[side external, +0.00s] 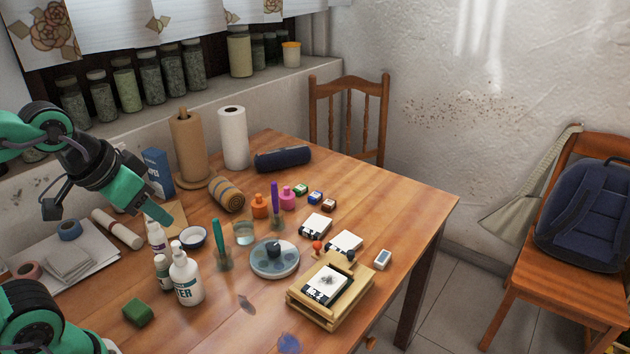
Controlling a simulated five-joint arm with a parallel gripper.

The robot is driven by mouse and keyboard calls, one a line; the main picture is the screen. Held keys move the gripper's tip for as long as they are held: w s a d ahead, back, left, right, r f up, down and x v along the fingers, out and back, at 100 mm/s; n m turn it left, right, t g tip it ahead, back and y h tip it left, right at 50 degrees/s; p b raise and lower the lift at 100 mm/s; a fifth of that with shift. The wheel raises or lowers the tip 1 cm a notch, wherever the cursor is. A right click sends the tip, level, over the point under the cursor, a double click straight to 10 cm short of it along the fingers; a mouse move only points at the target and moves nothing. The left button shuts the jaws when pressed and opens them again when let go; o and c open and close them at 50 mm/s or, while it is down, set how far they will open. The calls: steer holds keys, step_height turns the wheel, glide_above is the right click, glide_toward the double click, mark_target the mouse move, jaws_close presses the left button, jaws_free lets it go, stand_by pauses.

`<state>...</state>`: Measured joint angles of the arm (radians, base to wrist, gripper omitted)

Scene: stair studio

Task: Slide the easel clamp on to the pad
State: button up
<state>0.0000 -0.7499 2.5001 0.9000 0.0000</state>
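A low wooden easel (366,299) stands near the table's front right edge. A white pad (331,283) with a dark mark and black parts along its lower edge lies on it. I cannot tell which part of the easel is the clamp or whether it touches the pad. A small orange-red knob (317,246) and a dark blue knob (351,256) show by the easel's back edge. My gripper (163,212) is at the left above the table, well apart from the easel, pointing down and right. Only one green finger shows clearly, so its opening cannot be judged.
Two more white pads (315,226) lie behind the easel. A green block (138,312) is at the front left.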

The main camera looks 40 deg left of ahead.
steer(key=shift+o, duration=0.3)
steer(key=w+d+r+g, duration=0.15)
steer(key=w+d, duration=0.25)
steer(key=w, duration=0.5)
steer(key=w+d+g, duration=0.2)
steer(key=w+d, duration=0.2)
steer(key=w, duration=0.5)
steer(key=w+d+f, duration=0.4)
steer(key=w+d+f+n+g, duration=0.1)
steer(key=w+d+f, duration=0.3)
steer(key=w+d+f+g, duration=0.1)
steer(key=w+d+f, duration=0.2)
steer(key=w+f, duration=0.1)
steer(key=shift+d+f+n, duration=0.4)
steer(key=shift+f, duration=0.1)
